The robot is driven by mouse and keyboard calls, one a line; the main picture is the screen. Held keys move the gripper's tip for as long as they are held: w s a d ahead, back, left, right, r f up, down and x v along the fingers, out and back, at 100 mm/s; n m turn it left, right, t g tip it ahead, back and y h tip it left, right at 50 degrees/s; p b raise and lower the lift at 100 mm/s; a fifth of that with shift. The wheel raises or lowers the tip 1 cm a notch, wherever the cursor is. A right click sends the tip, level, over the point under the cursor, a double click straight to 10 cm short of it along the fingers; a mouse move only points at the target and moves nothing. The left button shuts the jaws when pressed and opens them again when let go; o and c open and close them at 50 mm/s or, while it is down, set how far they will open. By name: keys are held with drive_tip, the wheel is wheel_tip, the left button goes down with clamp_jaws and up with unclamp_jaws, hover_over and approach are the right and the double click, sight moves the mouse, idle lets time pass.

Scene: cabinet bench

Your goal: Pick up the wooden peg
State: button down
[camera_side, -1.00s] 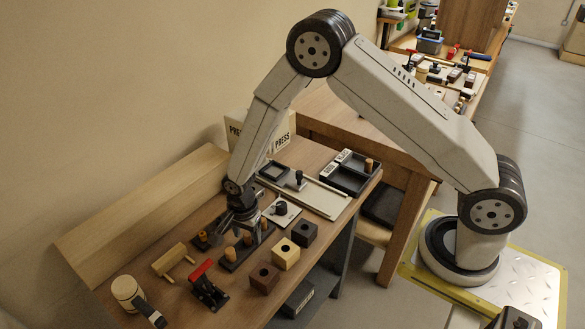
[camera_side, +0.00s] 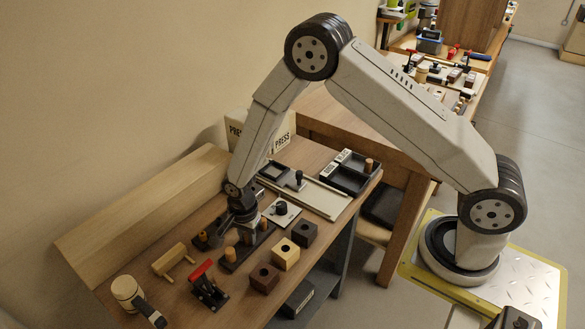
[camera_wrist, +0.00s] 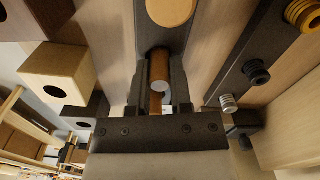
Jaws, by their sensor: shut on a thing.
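The wooden peg (camera_wrist: 158,68) is a brown cylinder with a pale end, between my gripper's fingers in the wrist view. My gripper (camera_wrist: 160,97) is shut on it. A thicker round peg top (camera_wrist: 170,10) shows at the top of the wrist view.
Drilled blocks stand right of the rack: dark brown (camera_side: 264,278), pale wood (camera_side: 286,254) and black (camera_side: 304,233). A red-handled clamp (camera_side: 208,287) and a mallet (camera_side: 127,290) lie nearer the camera. Another black rack (camera_wrist: 250,55) holds several parts. A tall wooden board (camera_side: 145,200) runs along the wall.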

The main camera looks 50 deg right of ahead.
drive_tip(key=shift+r, duration=0.1)
drive_tip(key=shift+r, duration=0.75)
drive_tip(key=s+d+r, duration=0.2)
drive_tip(key=s+r, duration=0.9)
drive_tip(key=s, duration=0.3)
drive_tip(key=shift+d+r, duration=0.15)
drive_tip(key=shift+w, duration=0.2)
